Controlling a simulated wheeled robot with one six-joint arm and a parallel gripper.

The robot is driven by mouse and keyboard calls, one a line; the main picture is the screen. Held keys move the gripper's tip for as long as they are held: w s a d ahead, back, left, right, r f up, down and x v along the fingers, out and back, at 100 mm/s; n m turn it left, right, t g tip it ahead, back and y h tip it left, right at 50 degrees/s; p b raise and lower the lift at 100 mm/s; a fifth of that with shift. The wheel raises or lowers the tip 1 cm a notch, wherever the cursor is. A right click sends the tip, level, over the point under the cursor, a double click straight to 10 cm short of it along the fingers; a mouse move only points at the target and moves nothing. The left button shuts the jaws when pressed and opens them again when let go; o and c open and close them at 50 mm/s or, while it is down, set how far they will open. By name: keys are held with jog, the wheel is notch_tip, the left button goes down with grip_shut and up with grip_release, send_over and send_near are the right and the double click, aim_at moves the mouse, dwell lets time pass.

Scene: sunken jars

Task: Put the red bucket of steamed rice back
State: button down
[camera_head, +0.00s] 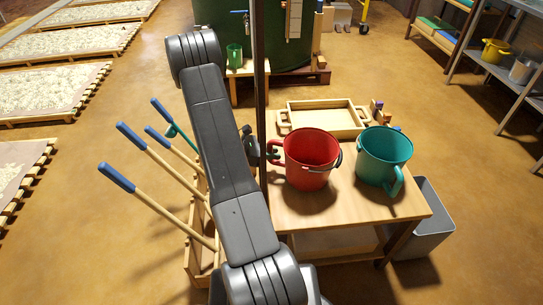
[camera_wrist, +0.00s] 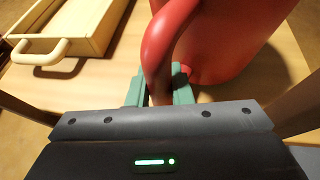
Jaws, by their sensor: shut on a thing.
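The red bucket (camera_head: 312,162) is upright at the wooden table (camera_head: 345,205), left of a teal bucket (camera_head: 384,158). I cannot tell whether its base touches the tabletop. Its inside looks red, and I see no rice in it. My gripper (camera_head: 268,152) is at the bucket's left side, partly hidden by a dark post. In the wrist view, the green fingertips of my gripper (camera_wrist: 160,92) are shut on the handle of the red bucket (camera_wrist: 228,45).
A wooden tray (camera_head: 322,118) lies behind the buckets. A dark upright post (camera_head: 261,90) stands close to my arm. A rack of blue-handled tools (camera_head: 195,250) is at left, a grey bin (camera_head: 428,235) at right. The table's front right corner is clear.

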jog(key=shift+w+f, duration=0.15)
jog(key=shift+f, duration=0.45)
jog(key=c, duration=1.3)
grip_release()
jog(key=p+v, duration=0.1)
jog(key=v, duration=1.1)
jog(key=shift+p, duration=0.4)
